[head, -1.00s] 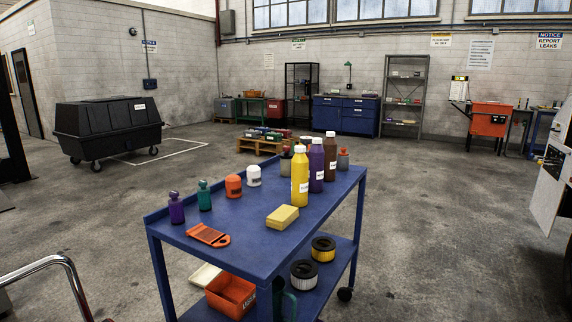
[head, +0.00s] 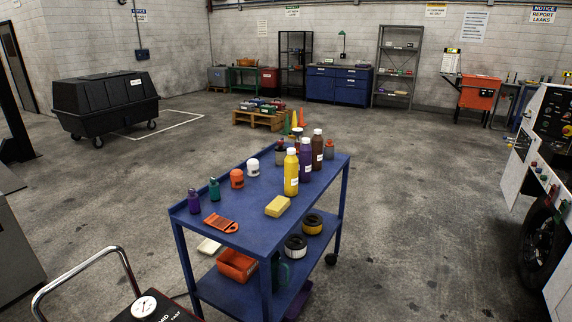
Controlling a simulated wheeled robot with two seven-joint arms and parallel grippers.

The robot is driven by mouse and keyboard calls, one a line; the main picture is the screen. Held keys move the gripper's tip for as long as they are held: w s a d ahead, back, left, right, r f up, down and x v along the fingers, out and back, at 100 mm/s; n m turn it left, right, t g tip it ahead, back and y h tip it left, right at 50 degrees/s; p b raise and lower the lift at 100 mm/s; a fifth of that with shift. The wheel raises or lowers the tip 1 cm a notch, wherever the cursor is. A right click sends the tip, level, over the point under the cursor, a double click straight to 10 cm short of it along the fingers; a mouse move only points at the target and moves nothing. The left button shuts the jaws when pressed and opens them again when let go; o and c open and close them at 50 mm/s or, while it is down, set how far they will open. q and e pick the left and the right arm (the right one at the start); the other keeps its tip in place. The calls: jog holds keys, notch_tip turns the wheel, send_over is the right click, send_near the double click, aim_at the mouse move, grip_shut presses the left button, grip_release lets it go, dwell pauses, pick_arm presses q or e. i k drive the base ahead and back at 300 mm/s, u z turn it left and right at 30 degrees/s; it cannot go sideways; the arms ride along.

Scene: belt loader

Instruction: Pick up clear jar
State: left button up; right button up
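I cannot make out a clear jar for sure. On the blue cart's top shelf (head: 245,218) stand several bottles and jars. A small greyish container with a reddish cap (head: 280,155) stands behind the yellow bottle (head: 291,175), and another greyish one (head: 329,150) stands at the far right end. Part of a dark-lidded container (head: 296,137) shows behind the bottles, mostly hidden. A white-lidded jar (head: 253,167) and an orange jar (head: 237,179) stand along the left side. Neither of my grippers is in view.
A purple bottle (head: 305,160), brown bottle (head: 318,148), yellow sponge (head: 278,206) and orange scraper (head: 221,223) are also on top. A white machine (head: 521,165) stands right. Floor right of the cart is clear.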

aim_at(280, 151)
jog(key=z, duration=0.8)
jog(key=i, duration=3.75)
jog(key=u, duration=3.35)
